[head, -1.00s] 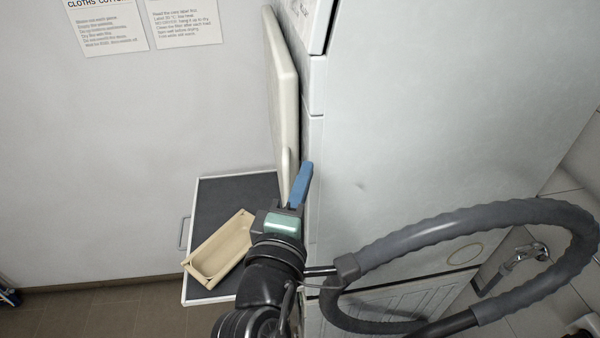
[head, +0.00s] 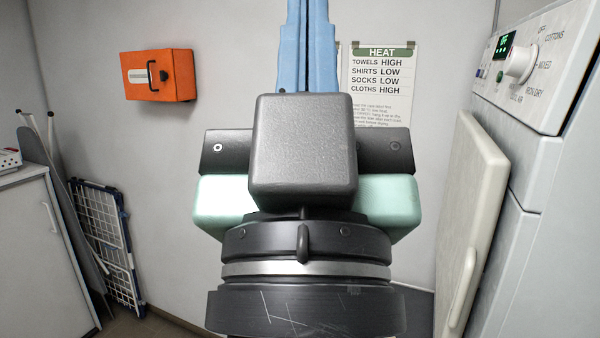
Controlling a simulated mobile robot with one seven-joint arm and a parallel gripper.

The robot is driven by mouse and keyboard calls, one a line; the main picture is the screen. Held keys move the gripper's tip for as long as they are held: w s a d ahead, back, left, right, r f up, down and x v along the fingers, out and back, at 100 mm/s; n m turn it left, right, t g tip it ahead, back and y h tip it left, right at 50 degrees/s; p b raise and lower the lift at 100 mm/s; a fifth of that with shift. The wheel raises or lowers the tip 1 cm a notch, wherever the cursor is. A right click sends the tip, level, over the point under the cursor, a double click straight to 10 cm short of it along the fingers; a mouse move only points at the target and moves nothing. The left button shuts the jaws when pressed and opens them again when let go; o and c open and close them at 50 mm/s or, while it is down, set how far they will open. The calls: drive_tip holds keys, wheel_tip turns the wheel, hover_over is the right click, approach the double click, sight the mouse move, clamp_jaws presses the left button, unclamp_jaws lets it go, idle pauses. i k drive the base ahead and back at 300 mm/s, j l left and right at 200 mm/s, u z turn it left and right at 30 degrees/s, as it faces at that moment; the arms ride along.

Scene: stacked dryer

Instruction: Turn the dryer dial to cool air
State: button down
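The dryer's control panel (head: 545,70) is at the upper right of the head view. Its white round dial (head: 520,63) sticks out of the panel. I cannot tell which label the dial points to. My gripper (head: 307,40) fills the middle of the view with its blue fingers pointing up. The fingers lie side by side with only a thin seam between them and hold nothing visible. The tips are cut off by the top edge. The gripper is left of the dial and apart from it.
The dryer's pale door (head: 475,190) stands open below the panel. A small green display (head: 504,46) is beside the dial. An orange box (head: 158,75) and a HEAT notice (head: 383,85) are on the wall. A folded rack (head: 105,240) and white cabinet (head: 40,250) stand at left.

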sight(519, 62)
drive_tip(key=i+j+z, duration=0.15)
drive_tip(key=z, duration=0.25)
drive_tip(key=i+j+z, duration=0.2)
drive_tip(key=z, duration=0.15)
drive_tip(key=i+j+z, duration=0.15)
drive_tip(key=j+z, duration=0.25)
drive_tip(key=k+z, duration=0.15)
drive_tip(key=k, duration=0.45)
